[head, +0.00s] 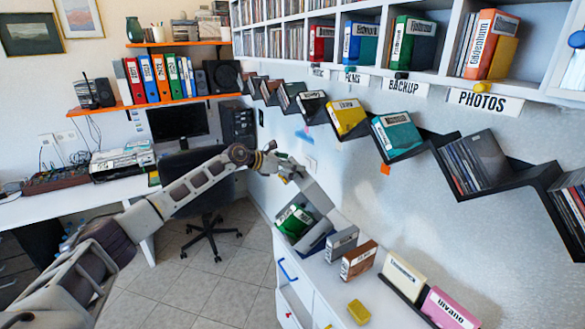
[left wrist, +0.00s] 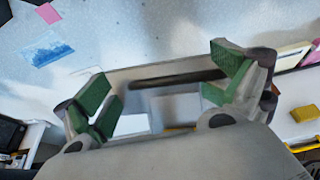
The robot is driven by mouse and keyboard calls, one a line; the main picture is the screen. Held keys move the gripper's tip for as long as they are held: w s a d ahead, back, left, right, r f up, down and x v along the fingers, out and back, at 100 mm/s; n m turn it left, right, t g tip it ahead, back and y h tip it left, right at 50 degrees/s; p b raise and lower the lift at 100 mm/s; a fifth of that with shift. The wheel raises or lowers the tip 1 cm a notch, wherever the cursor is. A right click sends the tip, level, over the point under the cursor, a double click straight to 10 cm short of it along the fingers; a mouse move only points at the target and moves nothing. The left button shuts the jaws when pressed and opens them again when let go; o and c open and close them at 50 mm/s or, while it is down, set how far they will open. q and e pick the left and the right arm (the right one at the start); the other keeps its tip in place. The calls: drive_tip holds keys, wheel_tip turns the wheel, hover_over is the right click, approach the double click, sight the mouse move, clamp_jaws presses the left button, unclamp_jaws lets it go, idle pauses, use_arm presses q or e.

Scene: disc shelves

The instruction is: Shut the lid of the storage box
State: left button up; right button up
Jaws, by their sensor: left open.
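The storage box (head: 318,240) is a grey box on the white cabinet below the zigzag shelf. Its pale grey lid (head: 318,196) appears raised and tilted up toward the wall. A green-labelled case (head: 293,220) shows at the box's front left. My left gripper (head: 287,172) is at the lid's upper left; whether it touches is unclear. In the left wrist view my left gripper (left wrist: 160,88) is open, its green pads wide apart. A beige-grey panel (left wrist: 140,72) with a dark bar lies beyond and between the fingers. My right gripper is not in view.
On the cabinet top (head: 325,290) stand a grey case (head: 341,243), a brown case (head: 359,260), a cream case (head: 404,275) and a pink case (head: 447,308). A yellow block (head: 359,311) lies in front. The dark zigzag shelf (head: 432,145) juts from the wall above.

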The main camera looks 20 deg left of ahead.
use_arm(q)
drive_tip(key=shift+s+a+r+p, duration=0.15)
drive_tip(key=shift+r+p, duration=0.2)
drive_tip(key=shift+r, duration=0.35)
drive_tip(key=shift+s+a+r+p, duration=0.1)
drive_tip(key=shift+s+r+p, duration=0.2)
drive_tip(key=shift+r, duration=0.45)
drive_tip(key=shift+s+a+r+p, duration=0.1)
drive_tip(key=shift+r+p, duration=0.3)
drive_tip(key=shift+r, duration=0.3)
wheel_tip(320, 180, up, 8)
drive_tip(key=s+a, duration=0.1)
drive_tip(key=shift+s+f, duration=0.2)
drive_tip(key=shift+s, duration=0.05)
drive_tip(key=shift+a, duration=0.1)
idle(1.7)
